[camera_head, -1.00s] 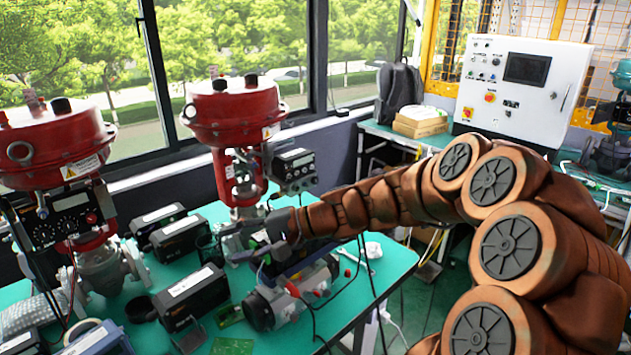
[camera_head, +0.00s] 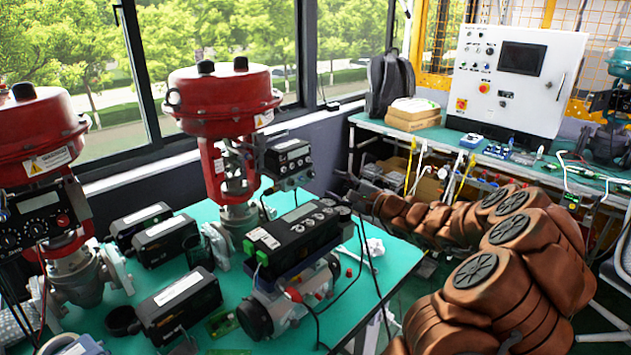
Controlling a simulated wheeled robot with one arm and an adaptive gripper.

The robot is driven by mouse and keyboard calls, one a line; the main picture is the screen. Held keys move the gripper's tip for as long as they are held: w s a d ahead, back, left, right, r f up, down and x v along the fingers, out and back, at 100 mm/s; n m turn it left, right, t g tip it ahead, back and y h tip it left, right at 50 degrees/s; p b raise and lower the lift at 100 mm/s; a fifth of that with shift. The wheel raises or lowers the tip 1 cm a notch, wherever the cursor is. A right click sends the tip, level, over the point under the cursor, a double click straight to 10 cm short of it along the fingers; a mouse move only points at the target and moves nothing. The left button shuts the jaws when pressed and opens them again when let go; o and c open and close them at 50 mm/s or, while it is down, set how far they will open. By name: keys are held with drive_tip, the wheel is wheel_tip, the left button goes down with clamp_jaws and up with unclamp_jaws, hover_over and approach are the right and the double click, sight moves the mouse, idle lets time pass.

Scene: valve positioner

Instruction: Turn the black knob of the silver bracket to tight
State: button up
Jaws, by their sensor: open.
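A silver cylindrical body (camera_head: 288,306) lies on the green table and carries a black box (camera_head: 300,236) with round dark parts on its top. A dark round cap (camera_head: 254,318) is at its near left end. I cannot surely pick out the silver bracket or its black knob, or tell how tight the knob is. My gripper (camera_head: 355,194) is small and dark at the end of my brown arm, just right of the black box's far end. Its fingers are hard to make out against the dark background. Nothing is seen held in it.
A red valve actuator (camera_head: 222,100) stands behind the black box, and another (camera_head: 38,135) stands at the left. Several black boxes (camera_head: 180,305) lie on the green table (camera_head: 385,290). Cables hang at its right edge. A white control panel (camera_head: 515,80) stands on a back bench.

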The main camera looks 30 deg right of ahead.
sight(314, 175)
drive_tip(key=shift+p+x, duration=0.8)
drive_tip(key=shift+x, duration=2.9)
drive_tip(key=shift+a, duration=0.1)
drive_tip(key=shift+c, duration=0.4)
clamp_jaws()
